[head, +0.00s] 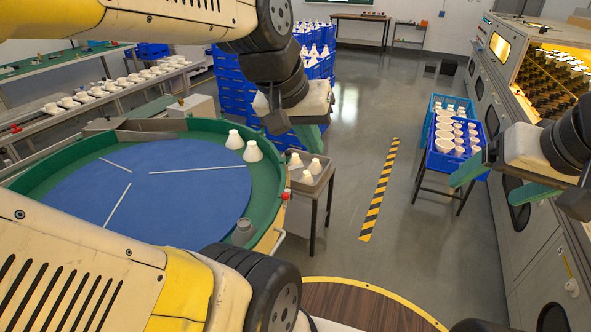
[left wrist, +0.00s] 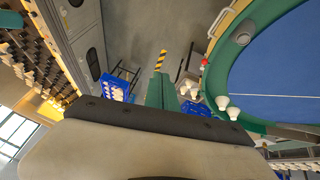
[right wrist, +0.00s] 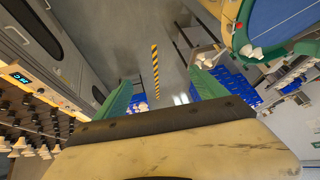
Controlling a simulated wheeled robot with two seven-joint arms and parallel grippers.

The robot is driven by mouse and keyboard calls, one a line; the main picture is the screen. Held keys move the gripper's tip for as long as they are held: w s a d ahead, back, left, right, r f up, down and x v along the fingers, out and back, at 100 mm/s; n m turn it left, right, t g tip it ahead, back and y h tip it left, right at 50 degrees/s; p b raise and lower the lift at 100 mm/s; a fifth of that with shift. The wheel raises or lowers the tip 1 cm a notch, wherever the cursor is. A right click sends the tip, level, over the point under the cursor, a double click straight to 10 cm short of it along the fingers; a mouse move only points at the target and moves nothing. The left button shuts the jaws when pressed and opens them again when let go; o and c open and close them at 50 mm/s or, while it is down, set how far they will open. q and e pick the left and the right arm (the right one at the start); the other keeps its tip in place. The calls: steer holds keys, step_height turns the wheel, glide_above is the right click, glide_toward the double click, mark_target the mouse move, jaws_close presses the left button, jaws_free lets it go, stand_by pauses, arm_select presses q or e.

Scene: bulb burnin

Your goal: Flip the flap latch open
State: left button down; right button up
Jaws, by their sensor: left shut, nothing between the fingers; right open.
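No flap latch can be made out for certain. A small red part (head: 286,195) sits on the rim of the round table (head: 262,195), at its right side. It also shows in the left wrist view (left wrist: 205,62) and in the right wrist view (right wrist: 238,25). My left gripper (head: 308,140) is shut and empty, in the air above and beyond the table's right side; its green fingers (left wrist: 160,92) are together. My right gripper (head: 492,188) is open and empty, in the air at the right, in front of the blue crate. Its green fingers stand apart in the right wrist view (right wrist: 162,90).
White bulbs (head: 252,151) stand on the table's green rim, and a grey cup (head: 243,232) at its near right. A stand with a tray (head: 328,170) adjoins the table. Blue crates (head: 440,163) stand at right, beside the oven wall (head: 480,85). The striped floor (head: 380,190) between is clear.

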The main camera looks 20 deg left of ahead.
arm_select(q)
steer(key=w+a+f+n+g, duration=0.25)
steer(key=w+a+n, duration=0.3)
steer(key=w, duration=0.35)
steer(key=n+g, duration=0.2)
steer(key=n, duration=0.1)
glide_above(286, 194)
steer(key=s, duration=0.2)
step_height(286, 194, down, 2)
steer(key=w+a+f+n+g, duration=0.1)
steer(key=w+a+f+n, duration=0.1)
steer(key=a+f, duration=0.3)
steer(key=w+a+f+n+g+h, duration=0.1)
steer(key=w+a+f+n, duration=0.2)
steer(key=a+f+n, duration=0.1)
step_height(286, 194, down, 2)
steer(key=shift+a+f, duration=0.15)
steer(key=shift+a, duration=0.5)
steer(key=shift+s+d+f, duration=0.35)
steer(key=shift+d+f, duration=0.75)
steer(key=shift+f, duration=0.6)
steer(key=shift+s+d+f, duration=0.3)
steer(key=shift+d+f, duration=0.85)
steer(key=shift+f, duration=0.6)
steer(key=shift+s+d+f, duration=0.35)
steer(key=shift+d+f, duration=0.75)
steer(key=shift+f, duration=0.6)
